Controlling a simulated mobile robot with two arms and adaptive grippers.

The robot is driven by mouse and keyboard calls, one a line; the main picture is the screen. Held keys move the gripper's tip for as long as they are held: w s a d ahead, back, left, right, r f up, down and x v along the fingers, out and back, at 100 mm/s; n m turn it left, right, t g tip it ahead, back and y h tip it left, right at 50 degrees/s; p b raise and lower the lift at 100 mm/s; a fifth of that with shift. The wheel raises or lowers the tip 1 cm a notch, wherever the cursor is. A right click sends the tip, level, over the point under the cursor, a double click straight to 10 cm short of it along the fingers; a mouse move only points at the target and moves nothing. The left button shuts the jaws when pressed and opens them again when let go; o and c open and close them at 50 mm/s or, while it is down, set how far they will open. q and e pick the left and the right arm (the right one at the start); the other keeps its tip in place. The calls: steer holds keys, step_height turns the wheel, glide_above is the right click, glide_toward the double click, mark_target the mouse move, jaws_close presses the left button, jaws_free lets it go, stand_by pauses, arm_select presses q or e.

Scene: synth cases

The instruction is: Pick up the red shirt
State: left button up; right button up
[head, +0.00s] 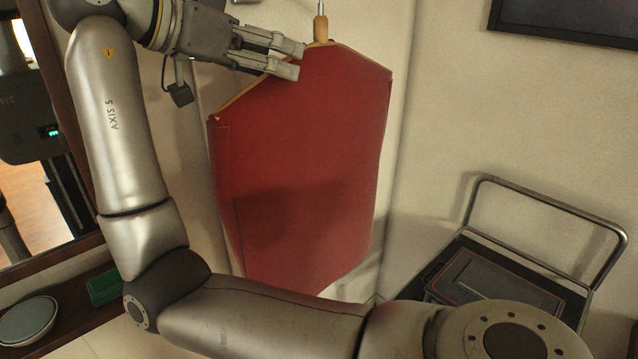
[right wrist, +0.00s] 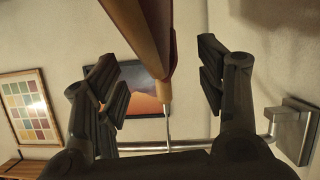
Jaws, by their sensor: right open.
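The red shirt (head: 305,165) hangs flat against the wall corner in the head view, on a wooden hanger (head: 321,28) with a metal hook. My right gripper (head: 300,61) is open at the shirt's upper left shoulder, its fingertips overlapping the shirt's edge in the picture. In the right wrist view, my right gripper's fingers (right wrist: 163,85) stand apart on either side of the wooden hanger (right wrist: 128,22) and the reddish cloth (right wrist: 158,28). Gaps show on both sides; contact is not visible. My left gripper is not in view.
A metal rail (right wrist: 195,146) with a wall bracket (right wrist: 292,130) carries the hook. A trolley (head: 500,280) with a tubular handle stands right. A wood-framed mirror (head: 55,262) and a shelf with a bowl (head: 28,320) and green box (head: 104,287) are left.

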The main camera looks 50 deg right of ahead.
steer(key=shift+x, duration=1.2)
steer(key=shift+d, duration=0.2)
steer(key=shift+a, duration=0.2)
steer(key=c, duration=0.4)
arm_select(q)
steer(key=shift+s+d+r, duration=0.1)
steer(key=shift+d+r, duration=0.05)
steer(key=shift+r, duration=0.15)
arm_select(e)
jaws_close()
